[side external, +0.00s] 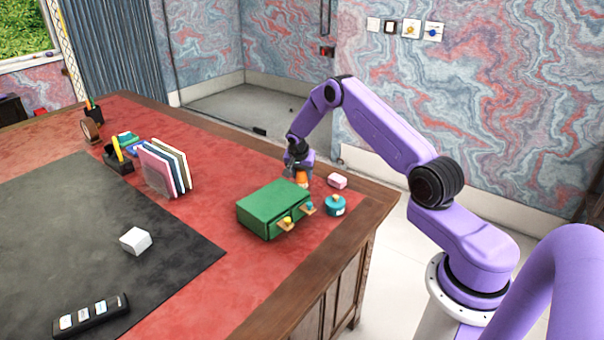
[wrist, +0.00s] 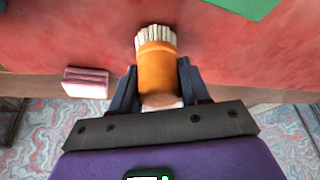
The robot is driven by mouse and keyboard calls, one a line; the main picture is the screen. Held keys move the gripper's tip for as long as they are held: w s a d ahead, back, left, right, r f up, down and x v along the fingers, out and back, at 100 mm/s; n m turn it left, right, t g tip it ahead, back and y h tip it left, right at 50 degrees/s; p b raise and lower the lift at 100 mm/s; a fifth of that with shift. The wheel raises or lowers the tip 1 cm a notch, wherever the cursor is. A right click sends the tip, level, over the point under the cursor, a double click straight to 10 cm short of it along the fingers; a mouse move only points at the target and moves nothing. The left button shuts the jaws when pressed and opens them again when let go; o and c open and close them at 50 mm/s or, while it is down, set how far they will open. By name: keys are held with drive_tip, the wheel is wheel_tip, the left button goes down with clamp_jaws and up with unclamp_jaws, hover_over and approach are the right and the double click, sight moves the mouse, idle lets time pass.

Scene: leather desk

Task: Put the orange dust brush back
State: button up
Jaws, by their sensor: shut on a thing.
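The orange dust brush (wrist: 157,75) has a short round orange body and a ring of pale bristles. My gripper (wrist: 157,88) is shut on its orange body, with one dark finger on each side, and the bristles point away from the wrist. In the side external view the brush (side external: 302,178) shows as a small orange patch below my gripper (side external: 300,170), just behind the green drawer box (side external: 272,208). The brush is close to the red desk top there; I cannot tell whether it touches it.
A pink block (side external: 337,181) and a teal round container (side external: 335,205) stand right of the green box. Two small drawers of the box are partly out at its front. Upright folders (side external: 165,168) and a white block (side external: 136,240) are farther left. The desk edge is close by.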

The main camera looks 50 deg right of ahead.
drive_tip(key=shift+f, duration=0.1)
drive_tip(key=o, duration=1)
drive_tip(key=v, duration=1.2)
drive_tip(key=s+a+r+n+y, duration=0.1)
drive_tip(key=s+a+r+n, duration=0.15)
drive_tip(key=a, duration=0.55)
drive_tip(key=s+a+r+n, duration=0.1)
drive_tip(key=a+r+n, duration=0.3)
drive_tip(key=a, duration=0.3)
drive_tip(key=s+a+r+n+y, duration=0.1)
drive_tip(key=s+a+r+n, duration=0.15)
drive_tip(key=s+a, duration=0.3)
drive_tip(key=s+a+r+n+y, duration=0.1)
drive_tip(key=s+a+r+n, duration=0.1)
drive_tip(key=s+a+n, duration=0.4)
drive_tip(key=s+n, duration=0.3)
drive_tip(key=s, duration=0.5)
drive_tip(key=s+a+r+n+g+y, duration=0.1)
drive_tip(key=s+n, duration=0.3)
drive_tip(key=s, duration=0.5)
drive_tip(key=s+a+n, duration=0.1)
drive_tip(key=s+n, duration=0.3)
drive_tip(key=s, duration=0.5)
drive_tip(key=shift+s+a+r+g+y, duration=0.25)
drive_tip(key=shift+a+g+y, duration=0.05)
